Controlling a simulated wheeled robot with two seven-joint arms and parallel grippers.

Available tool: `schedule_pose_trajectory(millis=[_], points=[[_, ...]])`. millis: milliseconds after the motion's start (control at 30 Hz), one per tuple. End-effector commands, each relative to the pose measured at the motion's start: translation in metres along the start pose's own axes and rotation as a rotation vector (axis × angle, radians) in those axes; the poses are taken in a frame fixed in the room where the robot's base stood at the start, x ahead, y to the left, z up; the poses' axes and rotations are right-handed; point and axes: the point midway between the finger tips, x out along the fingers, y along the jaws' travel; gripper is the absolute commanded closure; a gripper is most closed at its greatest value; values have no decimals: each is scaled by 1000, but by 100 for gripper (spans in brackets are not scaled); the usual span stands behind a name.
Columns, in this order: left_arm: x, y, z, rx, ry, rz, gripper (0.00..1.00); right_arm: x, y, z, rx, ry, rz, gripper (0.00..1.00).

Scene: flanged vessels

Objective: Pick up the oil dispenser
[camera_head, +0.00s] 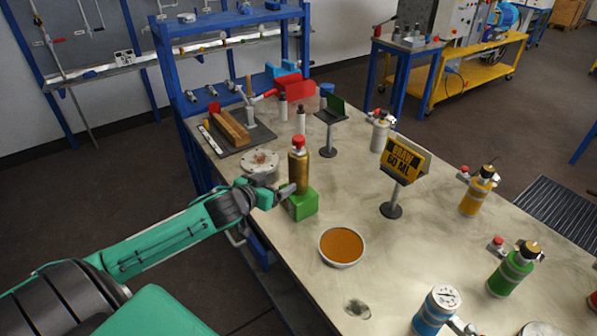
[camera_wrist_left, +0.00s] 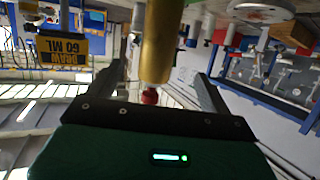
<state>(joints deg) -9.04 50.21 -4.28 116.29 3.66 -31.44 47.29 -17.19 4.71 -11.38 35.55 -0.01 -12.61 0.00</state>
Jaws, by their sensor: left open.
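In the left wrist view the gold bottle (camera_wrist_left: 158,42) appears upside down, between the lines of the two open fingers (camera_wrist_left: 159,76), with gaps on both sides. I cannot tell how deep it sits between them. My right gripper is not in view.
A "DRAW 60 ML" sign (camera_head: 403,161) stands to the right. Yellow (camera_head: 477,191), green (camera_head: 513,270) and blue (camera_head: 436,309) vessels line the right side.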

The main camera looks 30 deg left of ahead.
Motion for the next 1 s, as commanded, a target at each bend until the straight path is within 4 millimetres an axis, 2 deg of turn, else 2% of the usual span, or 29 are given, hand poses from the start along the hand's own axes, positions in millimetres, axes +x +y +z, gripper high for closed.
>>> schedule_pose_trajectory(millis=[400, 533, 767, 1000], points=[[54, 0, -1, 0, -1, -2, 18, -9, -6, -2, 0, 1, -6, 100], [66, 0, 0, 1, -1, -1, 18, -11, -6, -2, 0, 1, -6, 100], [76, 1, 0, 2, -2, -1, 18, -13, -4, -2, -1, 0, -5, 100], [103, 3, -1, 1, -1, -2, 18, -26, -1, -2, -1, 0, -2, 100]])
